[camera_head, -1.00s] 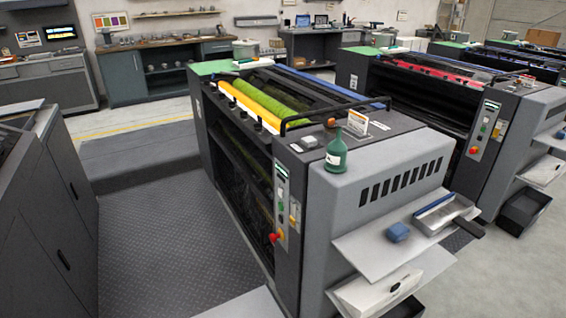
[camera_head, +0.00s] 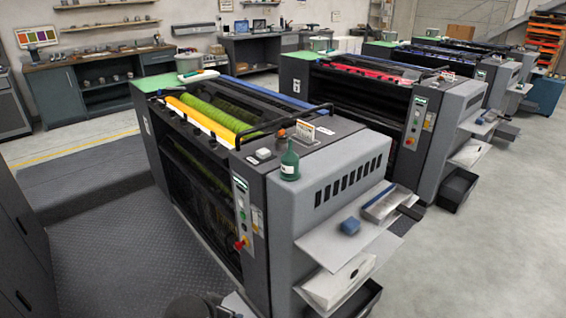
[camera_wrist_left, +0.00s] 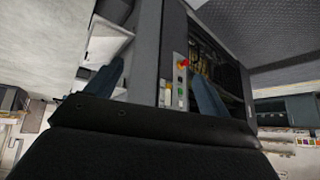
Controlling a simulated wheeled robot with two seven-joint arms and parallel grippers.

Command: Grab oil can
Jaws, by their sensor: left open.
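The green oil can (camera_head: 290,163), with a narrow spout on top, stands upright on the top corner of the nearest grey printing unit (camera_head: 330,190). My left gripper shows in the left wrist view (camera_wrist_left: 160,90), its two bluish fingers spread wide with nothing between them. Beyond the fingers is the side of a grey unit with a control strip (camera_wrist_left: 181,85) and a red button. The oil can is not seen in the left wrist view. A dark rounded part at the bottom edge of the head view seems to be mine. My right gripper is in neither view.
A shelf (camera_head: 325,245) sticks out from the unit's front, holding a blue sponge-like block (camera_head: 350,226) and a metal tray (camera_head: 385,205). A dark cabinet (camera_head: 25,250) stands at left.

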